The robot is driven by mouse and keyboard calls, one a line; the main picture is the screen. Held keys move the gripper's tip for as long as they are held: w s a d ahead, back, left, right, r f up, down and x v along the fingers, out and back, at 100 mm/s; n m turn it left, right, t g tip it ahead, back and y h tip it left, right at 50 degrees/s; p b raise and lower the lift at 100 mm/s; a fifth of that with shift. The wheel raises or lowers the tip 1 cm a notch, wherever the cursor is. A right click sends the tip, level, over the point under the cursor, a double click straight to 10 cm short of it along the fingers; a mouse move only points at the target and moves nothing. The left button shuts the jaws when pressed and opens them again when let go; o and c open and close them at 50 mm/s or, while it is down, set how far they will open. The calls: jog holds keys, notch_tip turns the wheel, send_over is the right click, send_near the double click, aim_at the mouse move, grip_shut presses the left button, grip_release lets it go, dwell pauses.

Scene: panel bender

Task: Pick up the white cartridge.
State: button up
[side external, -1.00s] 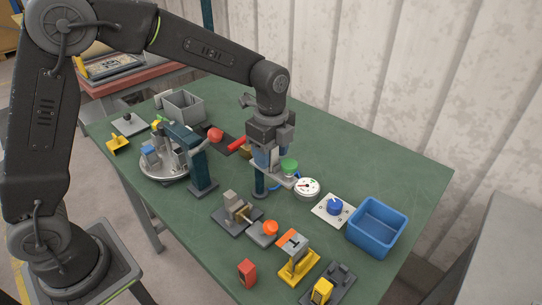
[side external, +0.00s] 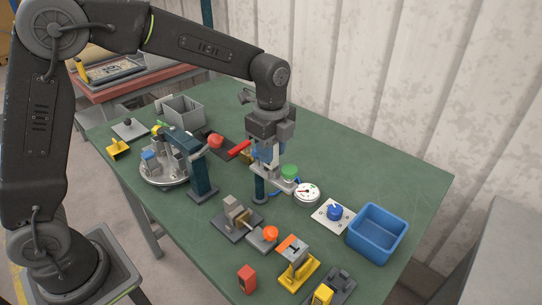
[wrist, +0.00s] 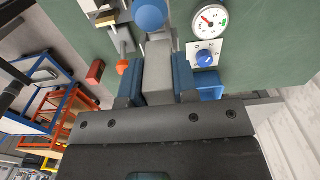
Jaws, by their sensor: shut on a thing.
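My gripper (side external: 265,158) is above the pale bracket plate (side external: 286,186) on the dark teal post near the middle of the table. In the wrist view my gripper (wrist: 157,72) has its two blue fingers closed on the sides of a pale block, the white cartridge (wrist: 158,88). In the side view the fingers mostly hide it. I cannot tell whether its lower end is clear of the bracket. A green round cap (side external: 289,171) stands on the bracket just right of the fingers.
A white gauge (side external: 306,193), a blue knob on a white plate (side external: 334,212) and a blue bin (side external: 377,234) stand to the right. Grey fixtures, an orange knob (side external: 270,233) and yellow stands are in front. A turntable (side external: 163,176) and teal column stand left. The back right table is clear.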

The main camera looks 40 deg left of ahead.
jog(key=shift+r, duration=0.95)
jog(key=s+a+r, duration=0.3)
jog(key=a+r, duration=0.8)
jog(key=r, duration=0.1)
jog(key=s+d, duration=0.3)
jog(key=d, duration=3.3)
jog(key=shift+a+f, duration=0.15)
jog(key=shift+f, duration=6.3)
jog(key=shift+a+f, duration=0.15)
jog(key=shift+f, duration=6.3)
jog(key=shift+f, duration=0.7)
